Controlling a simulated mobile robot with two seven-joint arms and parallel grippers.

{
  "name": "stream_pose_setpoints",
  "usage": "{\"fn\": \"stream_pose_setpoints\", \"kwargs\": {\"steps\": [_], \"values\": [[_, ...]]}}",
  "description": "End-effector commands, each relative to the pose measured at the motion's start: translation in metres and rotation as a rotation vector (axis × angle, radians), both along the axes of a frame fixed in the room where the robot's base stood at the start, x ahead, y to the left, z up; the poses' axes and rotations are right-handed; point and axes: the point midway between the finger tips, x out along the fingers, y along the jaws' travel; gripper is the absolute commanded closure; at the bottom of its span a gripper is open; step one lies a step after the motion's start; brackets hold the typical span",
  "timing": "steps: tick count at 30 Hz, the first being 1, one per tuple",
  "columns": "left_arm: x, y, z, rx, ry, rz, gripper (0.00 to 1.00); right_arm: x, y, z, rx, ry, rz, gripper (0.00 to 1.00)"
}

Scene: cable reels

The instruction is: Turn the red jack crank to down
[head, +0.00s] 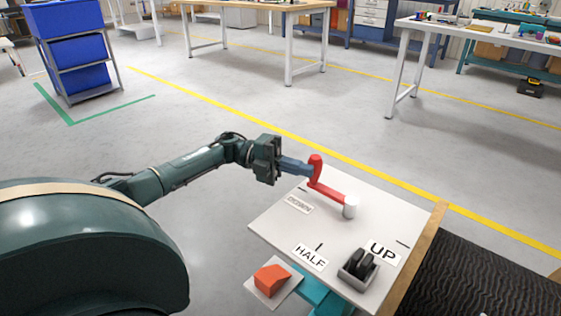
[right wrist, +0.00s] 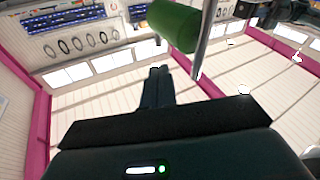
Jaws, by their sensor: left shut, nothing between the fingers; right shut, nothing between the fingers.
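The red crank (head: 329,193) sits on a white panel (head: 272,225). Its arm runs from a pale round hub (head: 350,207) toward the upper left, and its handle (head: 316,167) stands up at the outer end. The label near the crank's left side, which looks like DOWN (head: 299,205), is small and slanted; HALF (head: 311,257) and UP (head: 382,252) lie nearer. My left gripper (head: 308,169) is shut and empty, its fingertips beside the handle, seemingly touching it. My right gripper (right wrist: 157,76) is shut and empty in the right wrist view, away from the crank.
A black lever block (head: 359,268) stands on the panel near UP. An orange block (head: 271,279) sits on a small plate at the front left. A dark ribbed surface (head: 480,280) lies to the right. Workbenches stand behind, with open floor between.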

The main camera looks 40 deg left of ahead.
Motion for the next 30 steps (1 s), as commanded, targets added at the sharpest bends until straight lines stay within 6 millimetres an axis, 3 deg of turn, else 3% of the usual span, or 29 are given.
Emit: {"fn": "stream_pose_setpoints", "kwargs": {"steps": [1, 15, 21, 30], "values": [[0.005, 0.016, 0.006, 0.002, -0.009, 0.041, 1.0, 0.0, 0.0, 0.001, -0.001, 0.0, 0.0, 1.0], [-0.027, 0.107, 0.002, 0.005, -0.004, 0.018, 1.0, 0.0, 0.0, -0.004, 0.001, 0.003, 0.0, 1.0], [-0.034, 0.123, 0.002, 0.004, -0.003, 0.01, 1.0, 0.0, 0.0, -0.004, 0.011, 0.006, 0.001, 1.0], [-0.035, 0.125, 0.002, 0.005, -0.002, 0.007, 1.0, 0.0, 0.002, 0.002, 0.019, -0.004, 0.006, 1.0]]}}
